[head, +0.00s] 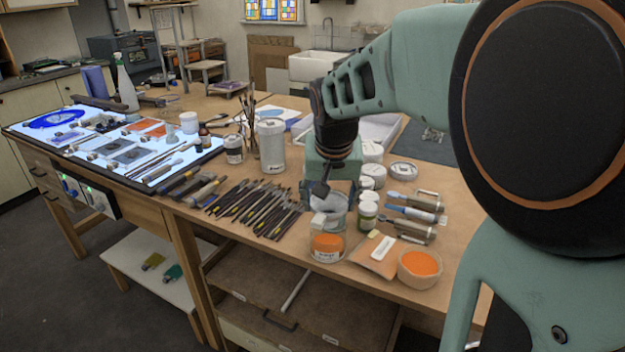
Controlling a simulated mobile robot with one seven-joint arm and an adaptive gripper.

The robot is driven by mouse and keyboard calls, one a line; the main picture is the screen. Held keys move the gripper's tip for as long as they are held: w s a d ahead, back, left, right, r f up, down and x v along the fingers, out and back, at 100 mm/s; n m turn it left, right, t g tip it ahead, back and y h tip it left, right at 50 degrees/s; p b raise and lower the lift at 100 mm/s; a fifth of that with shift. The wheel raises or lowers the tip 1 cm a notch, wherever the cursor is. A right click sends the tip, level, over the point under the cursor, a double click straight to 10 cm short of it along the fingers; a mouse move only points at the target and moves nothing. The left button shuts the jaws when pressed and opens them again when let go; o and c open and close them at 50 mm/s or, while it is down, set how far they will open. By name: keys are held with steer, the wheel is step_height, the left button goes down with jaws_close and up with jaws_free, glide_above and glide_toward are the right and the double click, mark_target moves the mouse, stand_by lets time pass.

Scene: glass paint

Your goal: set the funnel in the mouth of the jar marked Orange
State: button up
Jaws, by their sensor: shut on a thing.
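The jar with orange contents and a white label (327,249) stands near the front edge of the workbench; its label is too small to read. A pale grey-white funnel (334,207) shows directly above and partly behind the jar's top. My dark gripper (319,192) points down at the funnel's rim and is shut on it. The funnel's lower part and the jar's mouth are hard to make out, so I cannot tell whether the spout is inside the mouth.
An orange packet (375,256) and a bowl of orange powder (420,267) stand right of the jar. Several brushes (255,208) lie to its left. Small green-labelled pots (367,214) stand close behind. A tall grey canister (271,146) stands farther back.

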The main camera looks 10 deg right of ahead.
mark_target(329, 221)
steer(key=shift+f+b, duration=2.25)
steer(key=shift+f, duration=0.85)
steer(key=shift+f+b, duration=0.35)
steer(key=o, duration=1.2)
steer(key=shift+o, duration=0.2)
steer(key=o, duration=0.6)
